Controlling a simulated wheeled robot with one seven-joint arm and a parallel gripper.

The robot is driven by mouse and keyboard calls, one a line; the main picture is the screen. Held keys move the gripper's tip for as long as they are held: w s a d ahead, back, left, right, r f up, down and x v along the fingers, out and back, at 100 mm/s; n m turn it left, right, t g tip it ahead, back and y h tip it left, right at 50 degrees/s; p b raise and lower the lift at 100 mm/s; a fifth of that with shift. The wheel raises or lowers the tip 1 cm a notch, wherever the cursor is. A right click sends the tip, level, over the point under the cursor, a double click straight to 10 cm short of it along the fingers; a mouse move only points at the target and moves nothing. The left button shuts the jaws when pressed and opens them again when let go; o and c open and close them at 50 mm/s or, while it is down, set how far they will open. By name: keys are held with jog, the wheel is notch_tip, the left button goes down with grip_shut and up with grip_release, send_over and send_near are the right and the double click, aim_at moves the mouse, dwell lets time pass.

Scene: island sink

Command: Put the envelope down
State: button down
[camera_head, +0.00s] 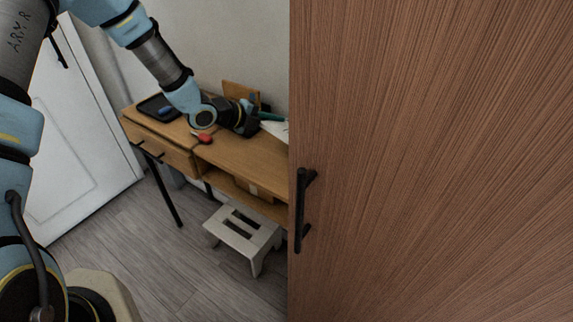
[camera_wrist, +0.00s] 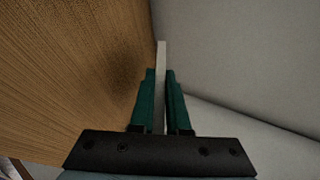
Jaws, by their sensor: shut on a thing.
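The envelope (camera_wrist: 161,60) is a thin pale sheet seen edge-on in the wrist view, between the two green fingers of my gripper (camera_wrist: 161,90). My gripper is shut on it. In the head view, my gripper (camera_head: 270,117) is over the right part of the wooden desk (camera_head: 240,150), and a white piece of the envelope (camera_head: 276,131) shows beside the fingers. The envelope's right side is hidden behind the brown cabinet. I cannot tell whether the envelope touches the desk top.
The tall brown cabinet (camera_head: 430,160) with a black handle blocks the right of the head view. On the desk are a dark tray (camera_head: 158,107) with a blue item, a red-handled object (camera_head: 203,138) and an upright wooden piece (camera_head: 240,92). A pale stool (camera_head: 243,235) stands below.

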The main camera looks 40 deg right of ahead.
jog(key=shift+f+b, duration=1)
jog(key=shift+f, duration=1)
jog(key=c, duration=1.1)
grip_release()
jog(key=shift+o, duration=0.2)
jog(key=shift+a+r, duration=0.1)
jog(key=p+v, duration=0.4)
jog(key=v, duration=0.3)
jog(key=shift+a+r, duration=0.15)
jog(key=shift+a, duration=0.2)
jog(key=shift+w, duration=0.1)
